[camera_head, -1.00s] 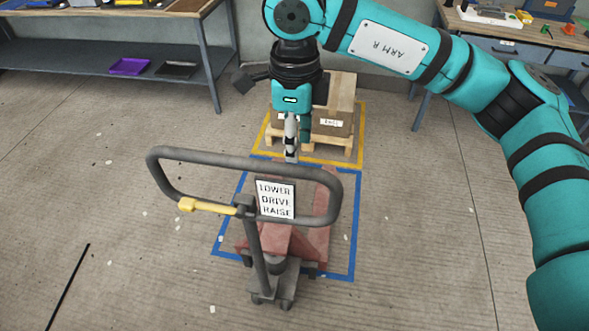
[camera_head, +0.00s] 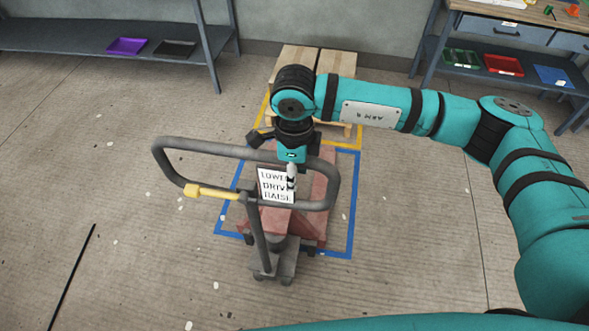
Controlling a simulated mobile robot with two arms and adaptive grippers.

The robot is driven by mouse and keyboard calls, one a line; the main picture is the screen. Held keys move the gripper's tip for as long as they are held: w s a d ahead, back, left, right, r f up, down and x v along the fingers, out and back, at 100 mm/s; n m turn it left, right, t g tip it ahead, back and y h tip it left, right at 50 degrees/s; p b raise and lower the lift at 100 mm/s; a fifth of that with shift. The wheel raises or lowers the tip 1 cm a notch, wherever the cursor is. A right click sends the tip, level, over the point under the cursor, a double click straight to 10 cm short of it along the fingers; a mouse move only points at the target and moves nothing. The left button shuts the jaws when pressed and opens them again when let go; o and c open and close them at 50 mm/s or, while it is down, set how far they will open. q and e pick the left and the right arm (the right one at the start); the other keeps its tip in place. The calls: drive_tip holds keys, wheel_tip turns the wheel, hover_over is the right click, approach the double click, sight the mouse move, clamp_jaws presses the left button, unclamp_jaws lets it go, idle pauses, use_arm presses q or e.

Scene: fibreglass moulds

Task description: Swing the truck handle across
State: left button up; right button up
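The red hand pallet truck (camera_head: 278,222) stands inside the blue floor outline, its grey handle loop (camera_head: 225,150) facing me. A yellow lever (camera_head: 212,191) sticks out to the left of the handle's stem. A white sign reading LOWER, DRIVE, RAISE (camera_head: 270,186) sits inside the loop. My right gripper (camera_head: 291,184) points down at the right part of the loop and covers the sign's right edge. Its fingers look close together, but I cannot tell whether they touch the handle or hold anything. My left gripper is not in view.
Cardboard boxes on a wooden pallet (camera_head: 335,123) stand behind the truck, in a yellow outline. A bench shelf with a purple tray (camera_head: 126,46) is at the back left, a workbench (camera_head: 500,32) at the back right. The floor around the truck is mostly clear.

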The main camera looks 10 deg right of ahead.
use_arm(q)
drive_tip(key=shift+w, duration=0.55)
use_arm(e)
clamp_jaws()
